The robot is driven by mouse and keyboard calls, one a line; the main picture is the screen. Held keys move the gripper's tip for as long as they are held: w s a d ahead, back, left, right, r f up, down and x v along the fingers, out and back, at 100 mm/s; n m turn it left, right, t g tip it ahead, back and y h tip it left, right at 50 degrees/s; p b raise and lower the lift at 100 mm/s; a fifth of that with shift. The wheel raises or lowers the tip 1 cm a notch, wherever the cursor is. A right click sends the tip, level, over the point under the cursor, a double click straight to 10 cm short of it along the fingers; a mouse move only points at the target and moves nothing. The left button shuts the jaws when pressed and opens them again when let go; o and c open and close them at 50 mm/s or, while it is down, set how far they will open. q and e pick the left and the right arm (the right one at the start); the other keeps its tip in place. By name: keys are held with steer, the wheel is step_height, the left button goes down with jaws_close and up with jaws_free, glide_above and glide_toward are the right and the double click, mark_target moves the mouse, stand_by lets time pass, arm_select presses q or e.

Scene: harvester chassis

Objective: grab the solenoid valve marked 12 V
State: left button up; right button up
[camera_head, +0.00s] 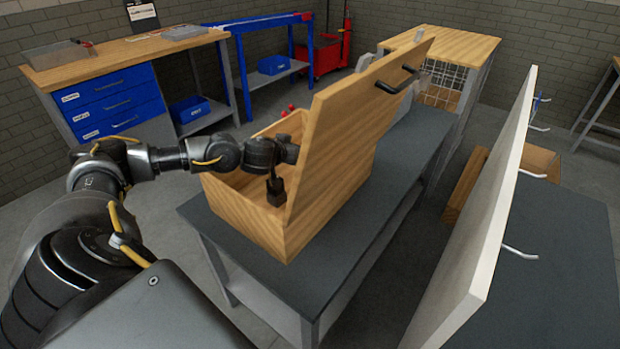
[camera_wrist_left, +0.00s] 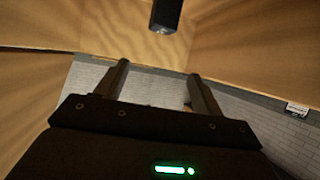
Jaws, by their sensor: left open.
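No solenoid valve and no 12 V marking can be made out in either view. A wooden box (camera_head: 242,214) stands on a dark bench with its lid (camera_head: 345,125) raised. My left gripper (camera_head: 276,192) is at the box's opening, in front of the lid; its fingertips are hard to see there. In the left wrist view my left gripper (camera_wrist_left: 158,78) has its two fingers apart with nothing visible between them. A dark block (camera_wrist_left: 166,14) shows beyond the fingers, among wooden surfaces; I cannot tell what it is. The box's floor is largely hidden. My right gripper is not in view.
The raised lid bears a black handle (camera_head: 397,80) and walls off the right side. A white panel (camera_head: 480,215) with hooks stands at right. A blue drawer workbench (camera_head: 110,100) is at back left. A small pale label (camera_wrist_left: 297,109) shows in the wrist view.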

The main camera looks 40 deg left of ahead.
arm_select(q)
step_height(320, 180, down, 4)
steer(key=shift+w+b, duration=0.15)
steer(key=shift+b, duration=0.9)
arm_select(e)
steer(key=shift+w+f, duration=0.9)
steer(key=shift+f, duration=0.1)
arm_select(q)
steer(key=shift+b+x, duration=0.3)
steer(key=shift+x, duration=2.45)
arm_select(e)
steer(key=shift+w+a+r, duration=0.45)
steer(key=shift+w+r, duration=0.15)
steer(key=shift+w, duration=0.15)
